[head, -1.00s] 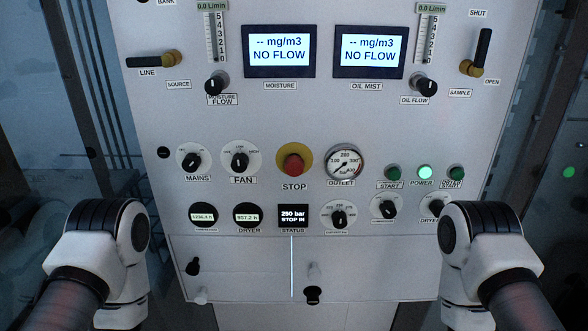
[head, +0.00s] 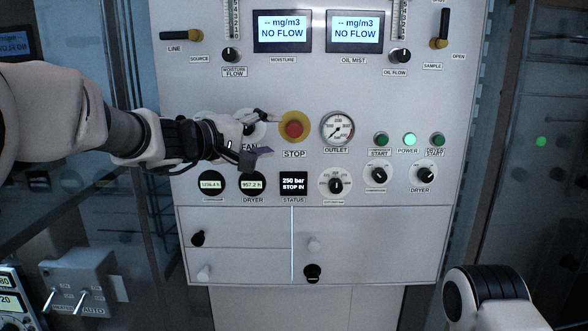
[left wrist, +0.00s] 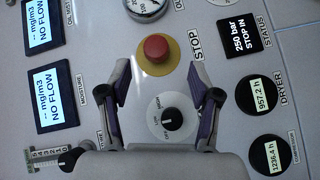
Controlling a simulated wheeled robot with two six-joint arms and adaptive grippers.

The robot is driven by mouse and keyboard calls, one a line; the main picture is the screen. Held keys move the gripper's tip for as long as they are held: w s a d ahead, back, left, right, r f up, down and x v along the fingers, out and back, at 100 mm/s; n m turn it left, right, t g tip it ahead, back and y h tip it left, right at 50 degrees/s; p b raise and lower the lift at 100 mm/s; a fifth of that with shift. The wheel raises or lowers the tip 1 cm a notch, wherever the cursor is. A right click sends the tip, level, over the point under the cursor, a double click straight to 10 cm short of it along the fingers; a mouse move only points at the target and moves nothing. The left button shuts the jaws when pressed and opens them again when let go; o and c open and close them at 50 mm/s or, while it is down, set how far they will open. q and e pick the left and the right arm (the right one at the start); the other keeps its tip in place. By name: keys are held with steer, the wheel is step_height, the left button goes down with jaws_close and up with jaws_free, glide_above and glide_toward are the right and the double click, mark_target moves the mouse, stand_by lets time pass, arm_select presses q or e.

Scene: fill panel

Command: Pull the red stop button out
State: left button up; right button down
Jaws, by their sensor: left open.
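The red stop button (head: 293,130) sits on a yellow disc in the middle of the panel, above the STOP label. It also shows in the left wrist view (left wrist: 156,48), beyond my fingertips. My left gripper (head: 268,133) is open, with its fingers pointing right toward the button. In the left wrist view its two fingers (left wrist: 160,72) are spread wide over the FAN knob (left wrist: 168,120), with nothing between the tips but panel surface near the button's disc. The status display (head: 293,184) reads 250 bar, STOP IN. My right gripper is not in view; only part of my right arm shows.
The OUTLET gauge (head: 337,129) is just right of the button. Green buttons (head: 381,139) and several black knobs (head: 336,185) lie further right and below. A grey switch box (head: 82,282) stands at lower left. The panel's lower doors (head: 370,240) are shut.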

mark_target(292, 130)
arm_select(q)
steer(key=p+x, duration=0.1)
steer(key=x, duration=0.1)
steer(key=p+x, duration=0.2)
steer(key=x, duration=0.1)
steer(key=r+p+x, duration=0.1)
steer(key=p+x, duration=0.1)
steer(key=shift+w+d+f, duration=0.15)
steer(key=shift+w, duration=0.1)
steer(key=shift+d+f, duration=0.1)
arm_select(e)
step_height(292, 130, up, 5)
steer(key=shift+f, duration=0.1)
